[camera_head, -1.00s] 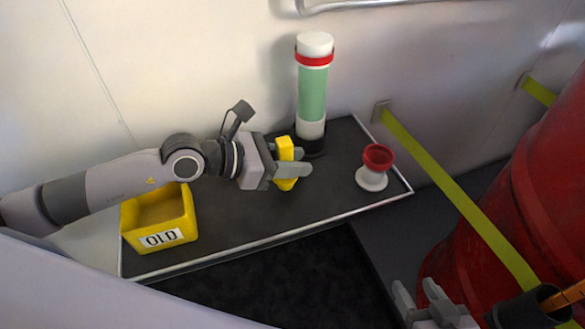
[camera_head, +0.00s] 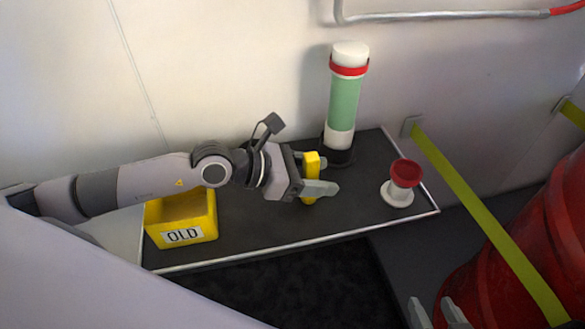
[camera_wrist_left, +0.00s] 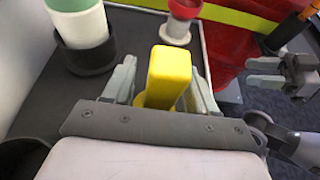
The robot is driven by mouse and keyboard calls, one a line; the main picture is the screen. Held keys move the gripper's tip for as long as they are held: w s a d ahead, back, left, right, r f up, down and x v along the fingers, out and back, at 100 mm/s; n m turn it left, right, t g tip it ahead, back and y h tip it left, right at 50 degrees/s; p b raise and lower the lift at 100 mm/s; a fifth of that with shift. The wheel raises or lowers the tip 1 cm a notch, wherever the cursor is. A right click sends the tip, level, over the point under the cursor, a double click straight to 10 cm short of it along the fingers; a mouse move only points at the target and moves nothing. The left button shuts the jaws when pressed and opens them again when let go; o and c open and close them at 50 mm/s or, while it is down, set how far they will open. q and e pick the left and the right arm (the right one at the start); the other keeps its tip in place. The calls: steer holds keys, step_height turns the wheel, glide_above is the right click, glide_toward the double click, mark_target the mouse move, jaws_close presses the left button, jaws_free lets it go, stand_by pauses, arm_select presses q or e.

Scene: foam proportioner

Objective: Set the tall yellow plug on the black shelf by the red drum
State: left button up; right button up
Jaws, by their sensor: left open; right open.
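The tall yellow plug (camera_head: 311,165) stands upright on the black shelf (camera_head: 270,222), left of a white and red spool-shaped piece. My left gripper (camera_head: 318,187) is open, with its fingers on either side of the plug. In the left wrist view the plug (camera_wrist_left: 168,75) rises between the two fingers, with a gap visible beside them. Its lower end is partly hidden by the gripper. The red drum (camera_head: 520,240) stands at the right, beyond the shelf's end. My right gripper (camera_head: 437,314) is open and empty at the bottom edge, near the drum.
A yellow box marked OLD (camera_head: 181,217) stands at the shelf's left. A green and white cylinder (camera_head: 344,105) stands in a black holder behind the plug. The red and white spool (camera_head: 403,184) is near the right end. A yellow-green strap (camera_head: 480,210) runs to the drum.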

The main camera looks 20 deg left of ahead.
arm_select(q)
steer(key=v, duration=1.1)
steer(key=shift+s+a+r+b, duration=0.15)
steer(key=shift+s+a+b, duration=0.05)
steer(key=shift+a+b, duration=0.15)
arm_select(e)
steer(key=shift+w+a+r, duration=0.1)
steer(key=shift+a+r, duration=0.05)
